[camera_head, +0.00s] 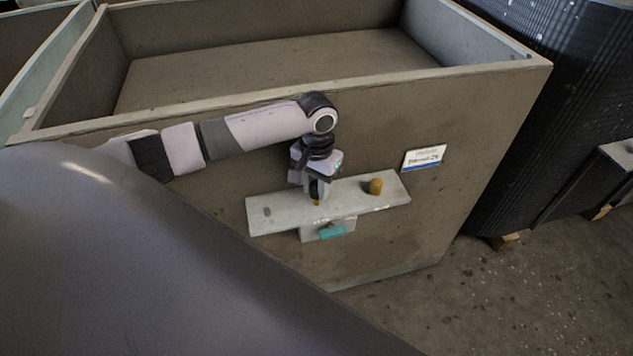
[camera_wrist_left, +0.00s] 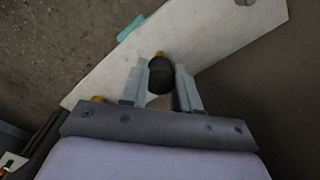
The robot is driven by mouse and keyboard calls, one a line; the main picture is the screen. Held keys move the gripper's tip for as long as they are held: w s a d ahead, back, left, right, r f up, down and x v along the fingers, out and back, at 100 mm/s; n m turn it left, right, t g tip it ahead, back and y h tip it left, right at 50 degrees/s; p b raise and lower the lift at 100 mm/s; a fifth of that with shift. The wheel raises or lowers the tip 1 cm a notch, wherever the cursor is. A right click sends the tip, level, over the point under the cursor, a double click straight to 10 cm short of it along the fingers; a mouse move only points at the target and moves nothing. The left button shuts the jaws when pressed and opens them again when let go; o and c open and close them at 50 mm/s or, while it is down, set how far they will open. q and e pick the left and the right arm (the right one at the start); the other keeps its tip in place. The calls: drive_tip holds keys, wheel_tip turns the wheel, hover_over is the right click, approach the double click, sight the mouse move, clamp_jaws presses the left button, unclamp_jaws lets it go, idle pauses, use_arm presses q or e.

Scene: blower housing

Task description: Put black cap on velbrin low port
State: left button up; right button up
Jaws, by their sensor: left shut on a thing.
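My left gripper (camera_head: 317,189) is over the middle of a pale plate (camera_head: 285,208) on the front of the housing. In the left wrist view its two fingers (camera_wrist_left: 162,82) are closed on a rounded black cap (camera_wrist_left: 160,75). A small brass port (camera_head: 317,203) shows just beyond the cap, and also in the wrist view (camera_wrist_left: 159,54). I cannot tell whether cap and port touch. A larger brass stub (camera_head: 375,186) stands on the plate's right part, and a dark round spot (camera_head: 267,211) is at its left end. My right gripper is not in view.
The large open-topped housing (camera_head: 490,110) fills the middle. A white label (camera_head: 424,156) with text too small to read is at the plate's upper right. A teal piece (camera_head: 333,232) sits under the plate. Black ribbed equipment (camera_head: 555,110) stands right; floor (camera_head: 500,300) is clear at lower right.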

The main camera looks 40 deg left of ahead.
use_arm(q)
drive_tip(key=shift+f, duration=1.45)
drive_tip(key=o, duration=1.1)
drive_tip(key=shift+r, duration=3.55)
